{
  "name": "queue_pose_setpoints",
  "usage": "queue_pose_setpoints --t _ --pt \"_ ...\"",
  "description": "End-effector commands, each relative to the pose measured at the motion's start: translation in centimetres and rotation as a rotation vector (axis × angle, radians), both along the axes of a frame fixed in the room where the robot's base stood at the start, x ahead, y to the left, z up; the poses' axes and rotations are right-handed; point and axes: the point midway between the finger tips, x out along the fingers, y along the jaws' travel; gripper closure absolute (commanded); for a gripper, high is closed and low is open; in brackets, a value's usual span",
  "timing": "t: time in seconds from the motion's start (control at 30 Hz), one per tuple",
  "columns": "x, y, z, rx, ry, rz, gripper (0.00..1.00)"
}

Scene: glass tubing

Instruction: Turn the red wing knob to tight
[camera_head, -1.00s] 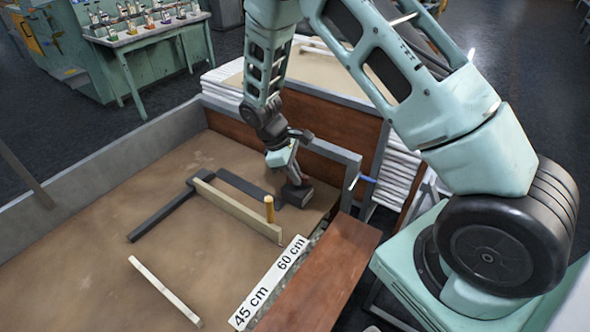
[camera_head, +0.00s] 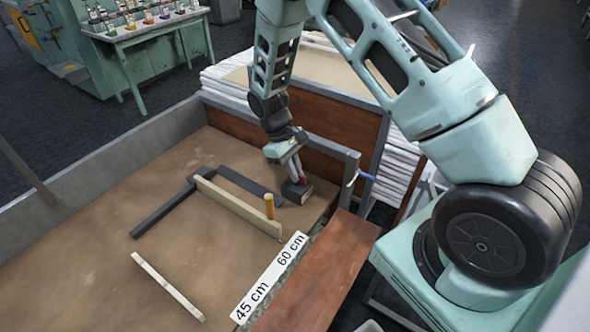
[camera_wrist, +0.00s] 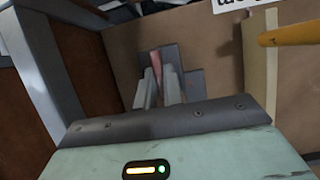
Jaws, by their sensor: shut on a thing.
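The red wing knob (camera_wrist: 156,64) shows in the wrist view as a narrow reddish strip between the two fingers. My gripper (camera_wrist: 159,82) is shut on it. The fingers hide most of the knob, so its angle and any tight mark cannot be read. In the head view my gripper (camera_head: 294,174) points down at a dark block (camera_head: 297,193) at the far right corner of the bench top. The dark block also shows behind the fingers in the wrist view.
A "45 cm / 60 cm" label strip (camera_head: 271,279) and a loose pale stick (camera_head: 168,287) lie nearer. A grey-framed wall (camera_head: 325,148) rises close behind.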

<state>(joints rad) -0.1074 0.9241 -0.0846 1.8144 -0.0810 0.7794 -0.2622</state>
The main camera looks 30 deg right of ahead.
Motion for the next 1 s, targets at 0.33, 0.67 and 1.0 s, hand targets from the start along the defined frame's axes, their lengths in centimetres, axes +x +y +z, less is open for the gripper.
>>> queue_pose_setpoints --t 0.33,0.67,1.0 --pt "0.1 0.0 0.0 0.000 -0.002 -0.002 0.69" --pt "0.2 0.1 0.4 0.000 -0.002 -0.001 0.69" --pt "2.6 1.0 6.2 0.001 -0.008 0.000 0.69"
